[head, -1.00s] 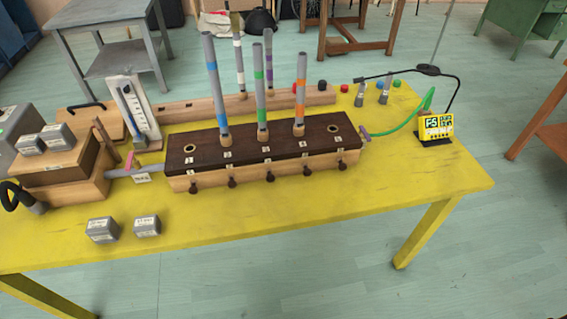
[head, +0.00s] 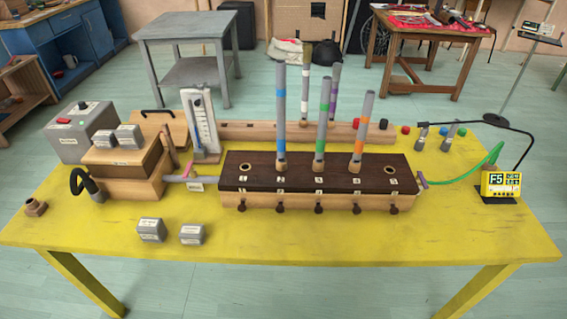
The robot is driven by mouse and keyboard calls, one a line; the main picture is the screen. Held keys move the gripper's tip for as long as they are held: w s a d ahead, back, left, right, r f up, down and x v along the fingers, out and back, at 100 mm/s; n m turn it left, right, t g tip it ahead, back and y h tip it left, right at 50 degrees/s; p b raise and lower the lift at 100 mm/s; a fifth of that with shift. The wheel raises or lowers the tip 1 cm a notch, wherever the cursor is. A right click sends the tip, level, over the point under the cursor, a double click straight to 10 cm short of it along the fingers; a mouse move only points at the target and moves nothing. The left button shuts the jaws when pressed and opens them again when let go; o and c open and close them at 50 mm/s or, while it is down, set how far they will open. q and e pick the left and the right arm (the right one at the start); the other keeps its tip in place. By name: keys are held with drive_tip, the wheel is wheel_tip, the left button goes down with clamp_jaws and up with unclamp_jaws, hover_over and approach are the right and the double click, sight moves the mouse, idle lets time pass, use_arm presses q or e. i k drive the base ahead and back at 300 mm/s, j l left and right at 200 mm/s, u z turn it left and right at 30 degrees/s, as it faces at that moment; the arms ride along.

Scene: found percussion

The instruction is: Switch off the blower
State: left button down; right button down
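A grey box (head: 85,133), which looks like the blower, stands at the back left of the yellow table (head: 310,240). It has a dark knob (head: 82,105) on top and a small red part (head: 64,121) at its upper left. Whether it is running cannot be told. A short black hose (head: 83,181) bends beside the wooden box (head: 128,178) in front of it; its far end is hard to make out. Neither of my grippers is in view.
Two grey weights (head: 117,136) sit on the wooden box, and two more (head: 151,229) lie on the table. A dark-topped pipe chest (head: 318,178) with several upright pipes fills the middle. A small brown fitting (head: 35,207) stands at the left edge. The front strip is mostly clear.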

sight(60, 119)
drive_tip(key=u, duration=1.4)
drive_tip(key=i+l, duration=0.15)
drive_tip(key=i, duration=0.2)
drive_tip(key=i+l+u, duration=0.15)
drive_tip(key=i, duration=0.15)
